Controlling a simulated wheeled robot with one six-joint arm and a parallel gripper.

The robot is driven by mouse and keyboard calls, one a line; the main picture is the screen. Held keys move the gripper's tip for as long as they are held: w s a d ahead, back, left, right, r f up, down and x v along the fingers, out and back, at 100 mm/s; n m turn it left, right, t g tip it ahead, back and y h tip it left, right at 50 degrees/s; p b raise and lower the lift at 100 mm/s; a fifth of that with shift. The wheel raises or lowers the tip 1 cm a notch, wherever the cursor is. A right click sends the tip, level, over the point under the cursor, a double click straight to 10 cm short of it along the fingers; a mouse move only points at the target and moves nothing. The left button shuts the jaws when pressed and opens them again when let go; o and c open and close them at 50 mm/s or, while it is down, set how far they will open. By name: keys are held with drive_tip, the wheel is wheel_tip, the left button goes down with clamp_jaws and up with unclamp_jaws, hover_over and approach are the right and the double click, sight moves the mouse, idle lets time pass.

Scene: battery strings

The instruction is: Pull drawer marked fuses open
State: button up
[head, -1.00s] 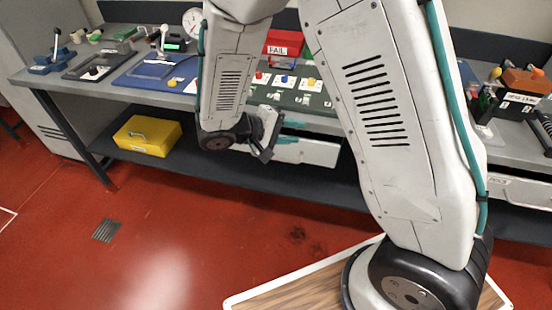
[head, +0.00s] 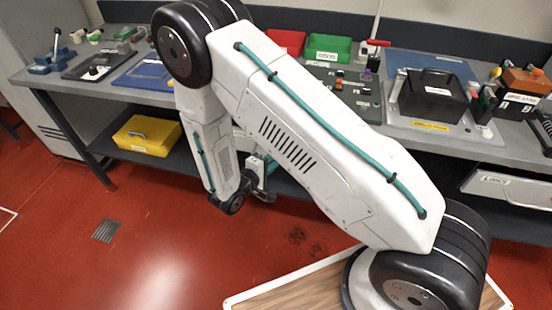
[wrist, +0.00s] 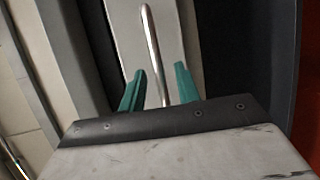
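In the wrist view a pale drawer front (wrist: 178,35) carries a long metal bar handle (wrist: 151,45). My gripper (wrist: 159,88) has its two teal fingers apart, one on each side of the handle's near end; I see gaps between fingers and bar. In the head view my gripper (head: 262,180) is low in front of the bench, near the lower shelf. My arm hides most of the drawer there, and its label cannot be read in either view.
Another drawer (head: 508,188) with a label is under the bench at right. A yellow box (head: 147,135) sits on the lower shelf at left. Bins, a black tray (head: 434,95) and tools stand on the bench top (head: 480,150). The red floor in front is clear.

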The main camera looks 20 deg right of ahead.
drive_tip(key=shift+x, duration=0.95)
clamp_jaws()
drive_tip(key=shift+s, duration=0.1)
